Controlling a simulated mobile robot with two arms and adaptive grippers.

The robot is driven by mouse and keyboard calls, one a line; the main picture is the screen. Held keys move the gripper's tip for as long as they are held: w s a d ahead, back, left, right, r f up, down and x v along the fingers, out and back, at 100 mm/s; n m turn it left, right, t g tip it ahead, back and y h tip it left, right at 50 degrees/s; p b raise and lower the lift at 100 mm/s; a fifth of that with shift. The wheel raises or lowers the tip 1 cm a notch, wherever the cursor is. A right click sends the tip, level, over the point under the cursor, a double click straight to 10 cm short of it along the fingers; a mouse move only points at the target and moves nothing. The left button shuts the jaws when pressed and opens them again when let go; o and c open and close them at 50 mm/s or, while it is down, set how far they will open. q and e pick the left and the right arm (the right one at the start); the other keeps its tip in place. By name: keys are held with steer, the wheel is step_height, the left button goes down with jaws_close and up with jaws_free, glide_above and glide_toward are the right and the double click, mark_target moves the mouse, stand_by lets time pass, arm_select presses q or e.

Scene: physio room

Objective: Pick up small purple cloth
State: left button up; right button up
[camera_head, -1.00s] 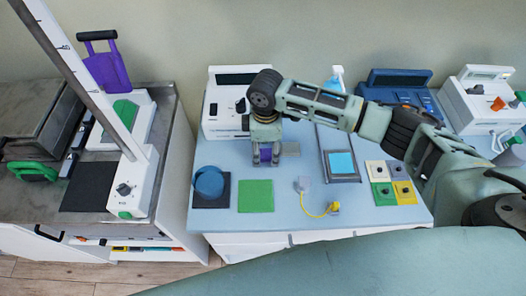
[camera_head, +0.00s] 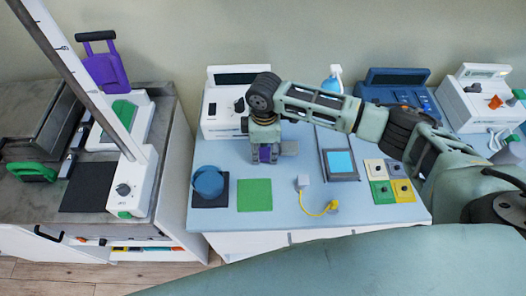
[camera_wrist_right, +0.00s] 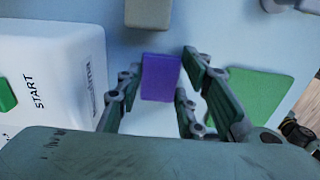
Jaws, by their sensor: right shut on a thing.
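The small purple cloth (camera_head: 265,154) is on the light blue table top, in front of the white device. In the right wrist view the purple cloth (camera_wrist_right: 160,77) is a flat rectangle between the fingers. My right gripper (camera_head: 264,158) points down over it and is shut on it; its fingers (camera_wrist_right: 160,82) also show on both sides of the cloth in the wrist view. Whether the cloth is clear of the table I cannot tell. My left gripper is not in view.
A grey block (camera_head: 289,147) is close beside the gripper. A green square (camera_head: 254,195) and a blue round item (camera_head: 208,182) are nearer the front. The white device (camera_head: 221,122) stands just behind. A grey-framed pad (camera_head: 340,163) is to the right.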

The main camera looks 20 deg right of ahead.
mark_target(266, 154)
steer(key=shift+r, duration=0.35)
steer(key=r, duration=0.1)
steer(key=r+b, duration=0.1)
steer(key=r, duration=0.1)
steer(key=shift+s+d+r+b, duration=0.25)
steer(key=shift+s+r+b, duration=0.1)
arm_select(q)
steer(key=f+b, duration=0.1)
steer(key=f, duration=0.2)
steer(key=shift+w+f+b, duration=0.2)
steer(key=shift+b, duration=0.2)
arm_select(e)
steer(key=s+d+r, duration=0.6)
steer(key=s, duration=0.3)
steer(key=shift+r, duration=0.3)
